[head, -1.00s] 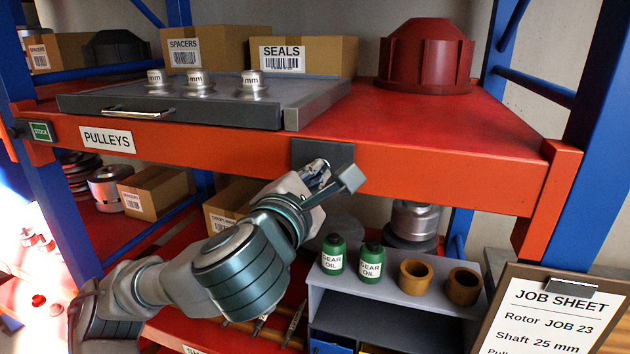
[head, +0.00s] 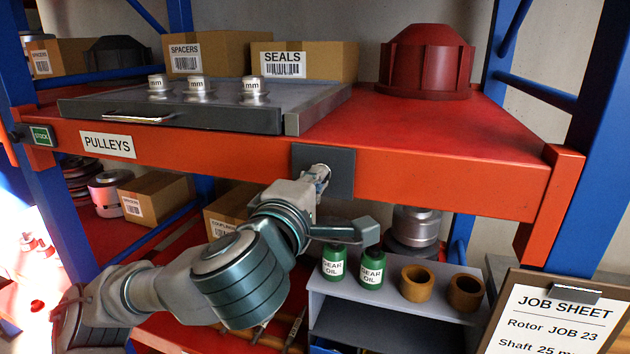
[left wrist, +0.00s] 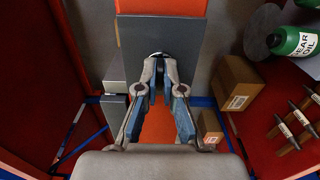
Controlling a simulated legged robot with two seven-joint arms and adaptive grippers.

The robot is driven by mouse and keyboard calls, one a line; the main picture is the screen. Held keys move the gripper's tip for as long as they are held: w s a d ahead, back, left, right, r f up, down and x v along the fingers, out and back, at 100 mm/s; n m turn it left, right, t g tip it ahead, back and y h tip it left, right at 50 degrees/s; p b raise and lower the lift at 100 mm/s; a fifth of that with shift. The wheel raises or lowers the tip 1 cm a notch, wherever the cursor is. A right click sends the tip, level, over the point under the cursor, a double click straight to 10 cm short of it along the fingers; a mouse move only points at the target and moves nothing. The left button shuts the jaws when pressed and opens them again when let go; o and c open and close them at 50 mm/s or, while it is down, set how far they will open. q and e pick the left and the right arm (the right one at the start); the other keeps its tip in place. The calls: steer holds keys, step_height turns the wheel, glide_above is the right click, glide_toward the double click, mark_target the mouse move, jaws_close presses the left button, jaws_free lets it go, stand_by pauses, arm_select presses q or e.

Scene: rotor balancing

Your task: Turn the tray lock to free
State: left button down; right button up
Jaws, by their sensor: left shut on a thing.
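The tray lock shows as a dark grey plate (head: 341,175) on the orange front beam of the shelf. It also shows in the left wrist view (left wrist: 188,38). My left gripper (head: 321,172) is at the left part of this plate, its fingers pointing into it. In the left wrist view my left gripper (left wrist: 159,62) has its fingertips closed together on the lock's small dark handle, which the fingers mostly hide. I cannot read the handle's angle. The grey tray (head: 215,117) lies on the shelf above, with three silver pulleys on it. My right gripper is not in view.
A red housing (head: 427,62) stands on the shelf at right. Below the beam, green oil bottles (head: 372,268) and brown bushings (head: 416,283) stand on a grey rack close to my wrist. A job sheet board (head: 553,315) is at lower right. Cardboard boxes (head: 305,62) stand behind the tray.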

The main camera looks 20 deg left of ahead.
arm_select(q)
steer(key=shift+d+f, duration=0.1)
steer(key=shift+f, duration=0.2)
steer(key=c, duration=1.6)
jaws_free()
steer(key=shift+o, duration=1.4)
steer(key=shift+r, duration=0.1)
steer(key=s, duration=1.2)
steer(key=shift+a, duration=0.25)
